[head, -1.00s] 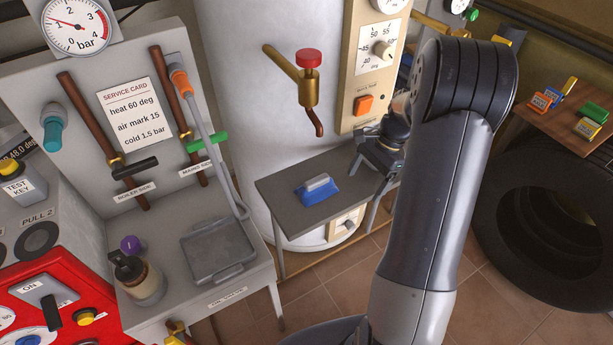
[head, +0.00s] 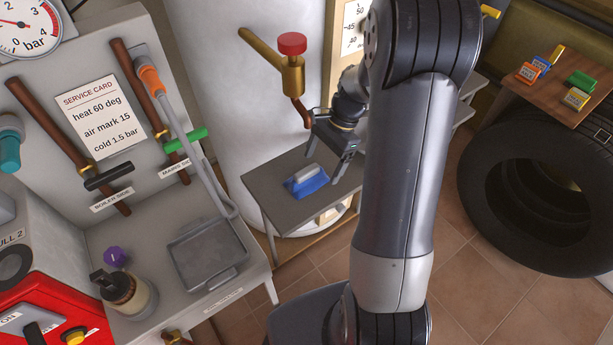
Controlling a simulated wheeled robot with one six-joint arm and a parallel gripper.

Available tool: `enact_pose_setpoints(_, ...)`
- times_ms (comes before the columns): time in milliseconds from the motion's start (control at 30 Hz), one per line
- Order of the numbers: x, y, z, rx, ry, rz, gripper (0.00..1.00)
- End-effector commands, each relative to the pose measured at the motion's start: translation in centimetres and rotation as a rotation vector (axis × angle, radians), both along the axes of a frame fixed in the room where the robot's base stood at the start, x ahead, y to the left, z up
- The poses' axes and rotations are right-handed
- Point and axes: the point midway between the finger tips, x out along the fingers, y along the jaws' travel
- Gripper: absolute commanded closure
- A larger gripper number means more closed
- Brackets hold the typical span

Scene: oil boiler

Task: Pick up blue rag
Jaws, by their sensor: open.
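The blue rag (head: 308,187) lies on the small grey table (head: 267,193) beside the white boiler tank. It is a low blue piece with a pale grey raised strip on top. My gripper (head: 322,169) points down just above and to the right of the rag, its two dark fingers spread apart. Nothing is between the fingers. They look apart from the rag, but the exact height is hard to tell.
A brass valve with a red knob (head: 292,43) and a copper spout (head: 302,112) hang close by my gripper. A grey tray (head: 207,258) sits on the left bench. A black tyre (head: 480,200) stands at right under a wooden shelf with coloured blocks.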

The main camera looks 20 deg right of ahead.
Motion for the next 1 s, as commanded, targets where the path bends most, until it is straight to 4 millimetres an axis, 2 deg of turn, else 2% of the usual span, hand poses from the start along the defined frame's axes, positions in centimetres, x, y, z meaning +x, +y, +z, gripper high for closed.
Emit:
enact_pose_setpoints(167, -0.6, 1.6, 0.0, 0.0, -0.001, 0.003, 0.16)
enact_pose_setpoints(367, -1.6, 4.6, 0.0, 0.0, 0.0, 0.002, 0.16)
enact_pose_setpoints(500, -1.8, 4.9, -1.1, 0.001, 0.002, -0.001, 0.16)
enact_pose_setpoints(700, -1.7, 4.9, -1.1, 0.0, 0.0, 0.0, 0.16)
enact_pose_setpoints(1000, -1.7, 4.9, -1.1, 0.0, 0.0, 0.0, 0.39)
